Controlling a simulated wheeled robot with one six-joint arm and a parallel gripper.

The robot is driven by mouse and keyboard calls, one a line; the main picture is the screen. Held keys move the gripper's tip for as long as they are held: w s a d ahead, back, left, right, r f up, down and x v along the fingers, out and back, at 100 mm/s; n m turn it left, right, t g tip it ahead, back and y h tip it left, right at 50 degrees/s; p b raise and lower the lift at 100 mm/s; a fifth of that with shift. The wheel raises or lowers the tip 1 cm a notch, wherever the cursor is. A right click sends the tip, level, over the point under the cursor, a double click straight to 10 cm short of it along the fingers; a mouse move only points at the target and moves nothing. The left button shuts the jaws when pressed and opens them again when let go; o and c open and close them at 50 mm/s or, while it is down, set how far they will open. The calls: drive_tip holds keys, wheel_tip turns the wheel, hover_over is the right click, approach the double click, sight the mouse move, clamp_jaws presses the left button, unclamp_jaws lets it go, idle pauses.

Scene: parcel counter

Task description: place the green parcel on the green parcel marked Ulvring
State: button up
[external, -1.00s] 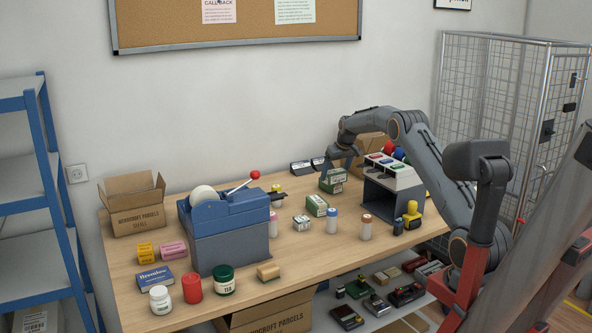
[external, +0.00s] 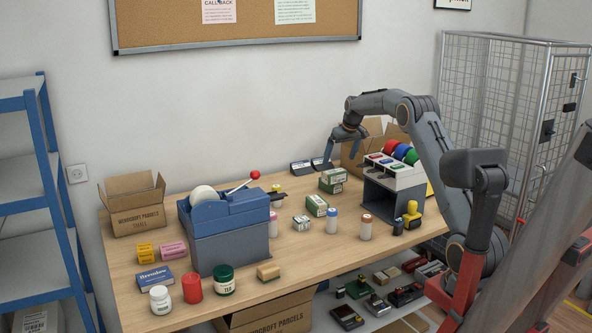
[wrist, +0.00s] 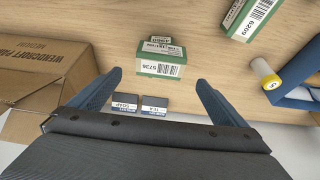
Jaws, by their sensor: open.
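Two green-and-white parcels sit one on the other at the back of the counter. The upper parcel (external: 335,174) rests on the lower parcel (external: 331,187). The stack also shows in the wrist view (wrist: 160,68), with a label reading 5736. The name Ulvring is not readable on either. My gripper (external: 341,156) is open and empty above the stack, apart from it. In the wrist view its fingers (wrist: 160,78) are spread on both sides of the stack. Another green parcel (external: 317,205) lies separately in front; its label reads 6209 in the wrist view (wrist: 248,18).
A grey rack with coloured rolls (external: 393,172) stands close on the right, and an open carton (external: 372,144) behind it. A white bottle with a blue cap (external: 332,222) stands in front. A blue tape dispenser (external: 225,225) is left.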

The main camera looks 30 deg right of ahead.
drive_tip(key=shift+v, duration=1.55)
